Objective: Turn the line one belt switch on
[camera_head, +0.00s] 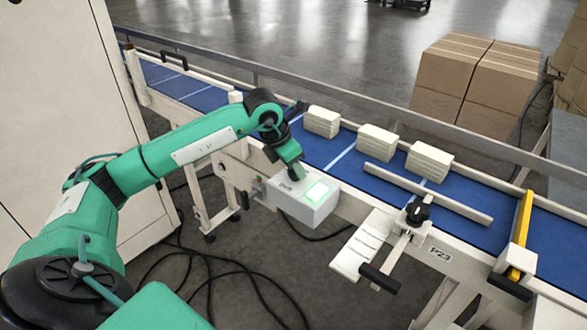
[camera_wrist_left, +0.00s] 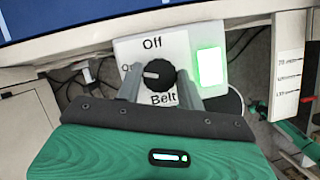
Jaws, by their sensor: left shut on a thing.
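The belt switch is a black round knob (camera_wrist_left: 160,75) on a white control box (camera_head: 305,204), which is fixed to the near side of the conveyor. In the left wrist view its labels read "Off" above, "On" at the left and "Belt" below. The knob's white mark points left, towards "On". A green lamp (camera_wrist_left: 210,68) is lit to the right of the knob. My left gripper (camera_wrist_left: 158,84) is shut on the knob, one finger on each side. In the head view the left gripper (camera_head: 293,176) hides the knob. My right gripper is not in view.
A blue conveyor belt (camera_head: 340,160) carries several pale stacks (camera_head: 376,143) behind the box. A guide bar and a black clamp knob (camera_head: 417,212) are to the right. A white cabinet (camera_head: 75,110) stands at the left. Cables lie on the floor below. Cardboard boxes (camera_head: 475,75) stand beyond the belt.

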